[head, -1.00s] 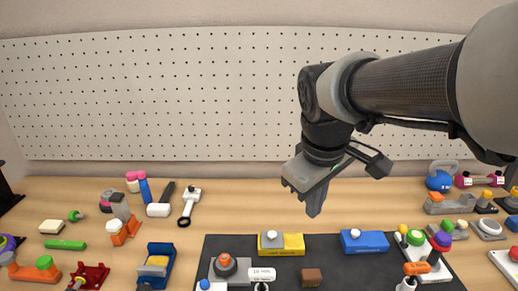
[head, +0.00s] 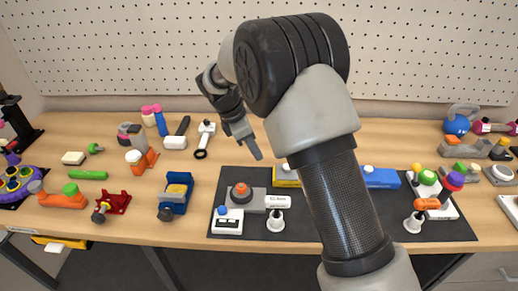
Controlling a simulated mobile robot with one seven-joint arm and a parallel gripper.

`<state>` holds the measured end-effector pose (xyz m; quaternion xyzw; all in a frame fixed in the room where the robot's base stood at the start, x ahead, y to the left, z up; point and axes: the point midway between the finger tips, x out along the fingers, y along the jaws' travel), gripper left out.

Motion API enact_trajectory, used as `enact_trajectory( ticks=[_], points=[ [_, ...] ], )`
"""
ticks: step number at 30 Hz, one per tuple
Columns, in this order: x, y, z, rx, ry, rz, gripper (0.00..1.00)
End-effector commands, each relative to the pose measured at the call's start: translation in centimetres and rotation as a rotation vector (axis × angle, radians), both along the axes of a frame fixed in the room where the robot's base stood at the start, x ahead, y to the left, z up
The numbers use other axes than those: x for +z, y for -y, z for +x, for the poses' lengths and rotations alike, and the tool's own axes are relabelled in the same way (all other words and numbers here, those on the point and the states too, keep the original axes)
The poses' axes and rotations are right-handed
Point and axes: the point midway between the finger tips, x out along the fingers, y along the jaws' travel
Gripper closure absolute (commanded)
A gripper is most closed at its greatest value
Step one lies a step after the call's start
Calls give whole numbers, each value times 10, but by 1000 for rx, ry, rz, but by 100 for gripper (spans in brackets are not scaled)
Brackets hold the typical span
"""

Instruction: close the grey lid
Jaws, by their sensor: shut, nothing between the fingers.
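A yellow box (head: 284,180) stands at the back of the dark mat. Its right part is hidden behind my arm, and what shows of its top is too small to tell how a lid sits. A second earlier it showed a grey piece with a pale knob on its left part, which may be the grey lid. My gripper (head: 256,153) is shut and empty. In the picture it is just left of and above the yellow box, and seems to be in the air, apart from it.
A grey block with an orange knob (head: 241,193) and a white switch box (head: 228,222) are on the dark mat (head: 310,232). A blue box (head: 381,178) is to the right of my arm. Several tools crowd the left side; a pegboard (head: 150,50) stands behind.

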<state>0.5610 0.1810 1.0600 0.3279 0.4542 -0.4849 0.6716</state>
Motion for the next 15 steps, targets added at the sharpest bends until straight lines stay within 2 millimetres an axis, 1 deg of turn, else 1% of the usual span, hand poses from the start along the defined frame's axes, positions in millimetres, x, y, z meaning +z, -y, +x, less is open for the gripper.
enact_trajectory(
  ticks=[1,10,11,15],
  points=[
    [-12,5,0,-2,-4,-2,100],
    [-70,27,7,-3,-4,-1,100],
    [-66,34,11,-6,0,0,100],
    [-65,52,16,-5,0,1,100]
  ],
)
